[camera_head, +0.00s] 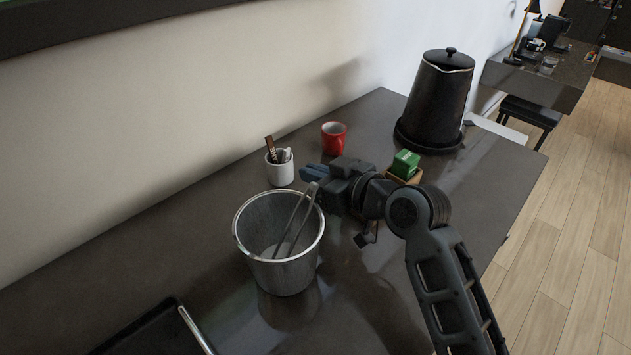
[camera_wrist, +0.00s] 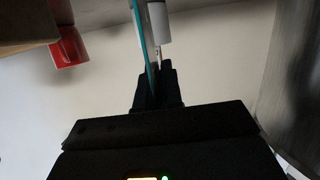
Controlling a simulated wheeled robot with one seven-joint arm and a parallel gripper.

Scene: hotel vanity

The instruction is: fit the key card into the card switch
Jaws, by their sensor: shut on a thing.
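My gripper (camera_head: 320,172) is above the vanity top, between the metal bucket and the red mug, pointing left toward the white cup. In the wrist view my gripper (camera_wrist: 157,75) is shut on a thin teal-blue strip, which looks like the key card (camera_wrist: 149,40) seen edge-on. A blue patch at the fingertips shows in the head view, too small to tell card from fingers. I cannot make out the card switch in either view. A white object (camera_wrist: 158,22) is close beside the card's far end; I cannot tell whether they touch.
A white cup (camera_head: 280,173) with sticks stands near the wall. A red mug (camera_head: 334,138) is behind my gripper. A metal bucket (camera_head: 262,262) with tongs stands in front. A black kettle (camera_head: 437,100) and a green box (camera_head: 405,163) are to the right.

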